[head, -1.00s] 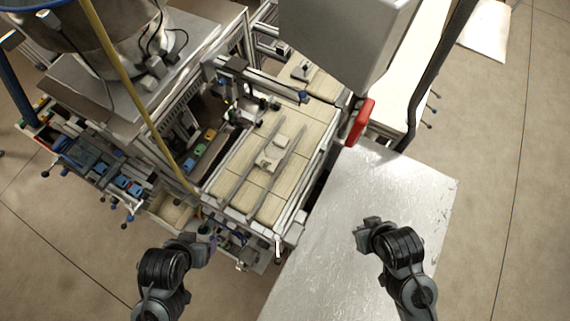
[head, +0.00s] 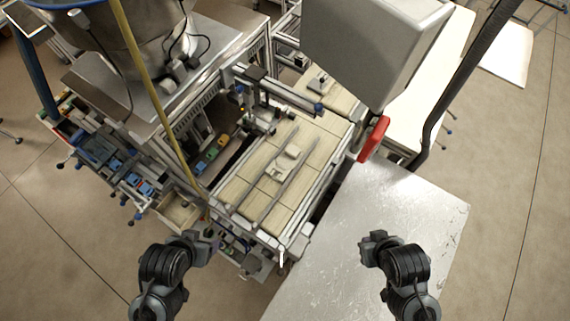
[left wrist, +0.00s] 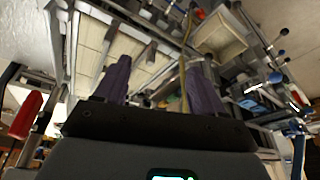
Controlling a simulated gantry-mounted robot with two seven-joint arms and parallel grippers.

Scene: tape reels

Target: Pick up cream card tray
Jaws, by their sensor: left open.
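Small cream pieces (head: 285,163) sit between two rails on the wooden-topped conveyor. A shallow tan-cream open tray (head: 178,212) sits at the machine's near left corner; a similar cream tray shows in the left wrist view (left wrist: 222,38), beyond the fingers. I cannot tell which of these is the card tray. My left gripper (head: 208,239) is near the machine's front corner, just below the tan tray in the picture. Its two purple fingers (left wrist: 158,80) are apart with nothing between them. My right gripper (head: 372,243) is over the metal table; its fingers are too small to read.
A bare metal table (head: 340,270) lies right of the conveyor (head: 265,185). A grey box (head: 370,45) and a red part (head: 373,139) stand at its back. A yellow pole (head: 150,95) rises beside the tan tray. Coloured blocks (head: 212,152) lie inside the machine.

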